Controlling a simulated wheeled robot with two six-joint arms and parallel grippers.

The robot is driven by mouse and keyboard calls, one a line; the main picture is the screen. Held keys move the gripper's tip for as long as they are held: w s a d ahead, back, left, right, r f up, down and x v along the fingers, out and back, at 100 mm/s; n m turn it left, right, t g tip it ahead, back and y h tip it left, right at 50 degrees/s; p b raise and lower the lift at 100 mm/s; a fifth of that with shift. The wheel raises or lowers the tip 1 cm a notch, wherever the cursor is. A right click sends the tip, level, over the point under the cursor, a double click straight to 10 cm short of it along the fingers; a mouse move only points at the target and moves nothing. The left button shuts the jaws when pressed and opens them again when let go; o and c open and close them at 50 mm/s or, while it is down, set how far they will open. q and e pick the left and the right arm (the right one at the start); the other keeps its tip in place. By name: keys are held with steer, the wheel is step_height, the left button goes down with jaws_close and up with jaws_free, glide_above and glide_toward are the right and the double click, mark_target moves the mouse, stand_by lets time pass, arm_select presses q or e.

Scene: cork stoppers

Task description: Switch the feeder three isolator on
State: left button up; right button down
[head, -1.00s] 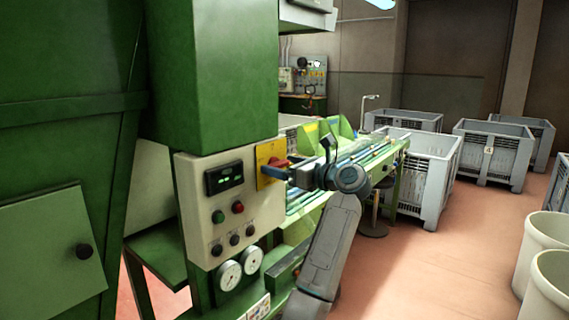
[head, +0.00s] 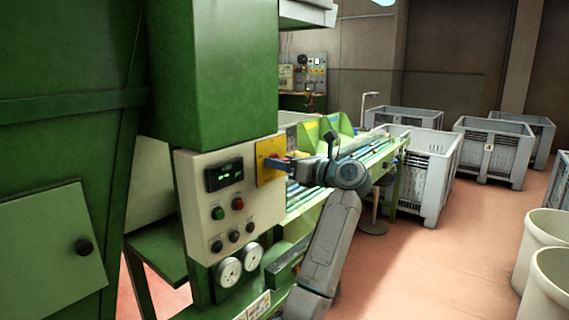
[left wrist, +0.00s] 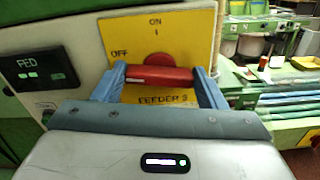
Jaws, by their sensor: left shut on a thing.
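The feeder three isolator is a red handle (left wrist: 158,75) on a yellow plate (left wrist: 185,32) marked ON at the top, OFF at the left and FEEDER 3 below. The plate also shows in the head view (head: 265,150) at the right of a cream control panel (head: 205,190). In the left wrist view the handle lies level, crosswise between the fingers, with the red hub behind it. My left gripper (left wrist: 160,85) is shut on the handle, one blue-grey finger at each end. In the head view its fingers hide most of the handle. My right gripper is not in view.
The panel has a lit display (head: 224,176), buttons and two gauges (head: 229,271) below. A green conveyor table (head: 375,160) runs behind my arm. Grey crates (head: 490,150) and pale bins (head: 550,290) stand at the right, with open floor between.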

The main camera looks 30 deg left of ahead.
arm_select(q)
steer(key=m+p, duration=0.4)
steer(key=m, duration=0.7)
steer(key=shift+w+r, duration=0.1)
steer(key=shift+w, duration=0.05)
steer(key=m+p, duration=0.3)
steer(key=m, duration=0.2)
steer(key=shift+f+p, duration=0.2)
steer(key=shift+p, duration=0.15)
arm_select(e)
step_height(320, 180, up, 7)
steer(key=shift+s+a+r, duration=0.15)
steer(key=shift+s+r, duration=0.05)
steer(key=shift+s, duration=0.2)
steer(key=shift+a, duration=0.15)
